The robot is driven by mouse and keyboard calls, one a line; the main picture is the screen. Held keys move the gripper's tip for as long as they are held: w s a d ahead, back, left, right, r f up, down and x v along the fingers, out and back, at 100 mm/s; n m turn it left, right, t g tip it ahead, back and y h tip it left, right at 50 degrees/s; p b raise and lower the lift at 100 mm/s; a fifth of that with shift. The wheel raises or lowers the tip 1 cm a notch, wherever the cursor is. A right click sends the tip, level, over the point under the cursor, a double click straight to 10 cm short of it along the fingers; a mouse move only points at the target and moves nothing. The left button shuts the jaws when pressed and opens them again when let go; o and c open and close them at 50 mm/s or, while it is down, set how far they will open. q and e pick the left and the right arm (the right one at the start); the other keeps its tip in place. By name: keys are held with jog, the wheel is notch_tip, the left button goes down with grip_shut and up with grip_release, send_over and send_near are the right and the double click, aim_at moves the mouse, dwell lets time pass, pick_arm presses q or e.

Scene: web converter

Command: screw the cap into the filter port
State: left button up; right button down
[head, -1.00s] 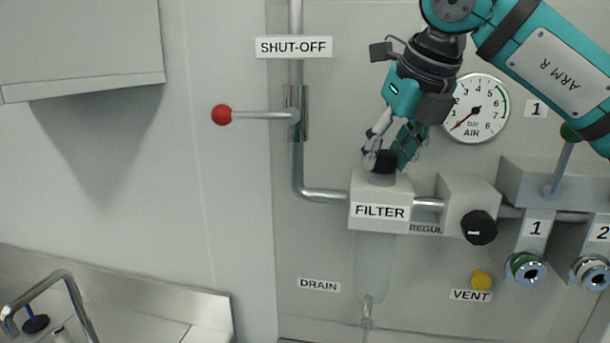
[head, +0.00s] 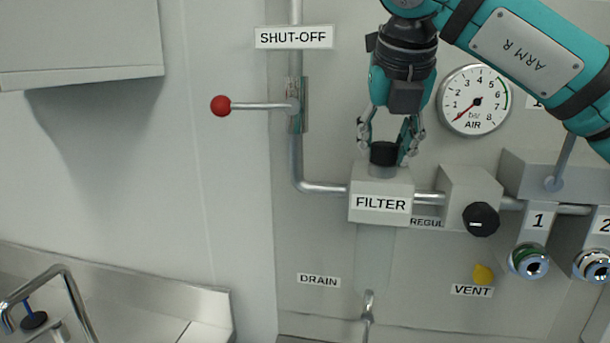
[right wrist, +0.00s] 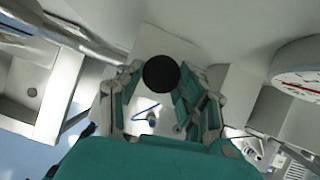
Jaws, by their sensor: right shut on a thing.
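The black cap (head: 383,153) sits at the grey port on top of the filter block (head: 381,205), which carries the FILTER label. I cannot tell how deep it is in the port. My right gripper (head: 388,146) comes down from above with its fingers on both sides of the cap, shut on it. In the right wrist view the cap (right wrist: 161,73) is a round black disc between the fingertips. My left gripper is not in view.
The regulator with its black knob (head: 481,219) stands right of the filter. The air gauge (head: 474,100) is on the panel right of my gripper. The red-tipped shut-off lever (head: 221,105) points left. A sink faucet (head: 66,290) is at lower left.

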jog(key=shift+a+m+h, duration=0.1)
jog(key=shift+m+h, duration=0.5)
jog(key=shift+m, duration=0.5)
jog(key=shift+w+f+m+g+h, duration=0.15)
jog(key=shift+m+g+h, duration=0.15)
jog(key=shift+m, duration=0.6)
jog(key=shift+w+m+g+h+p, duration=0.1)
jog(key=shift+m+g+h+p, duration=0.2)
jog(key=shift+m+h+p, duration=0.5)
jog(key=c, duration=1.3)
grip_release()
jog(key=shift+a+m, duration=0.1)
jog(key=shift+m, duration=0.5)
jog(key=shift+o, duration=1.3)
jog(key=shift+f+b, duration=0.15)
jog(key=shift+b, duration=0.15)
jog(key=o, duration=0.3)
jog(key=shift+s, duration=0.25)
jog(key=shift+r, duration=0.2)
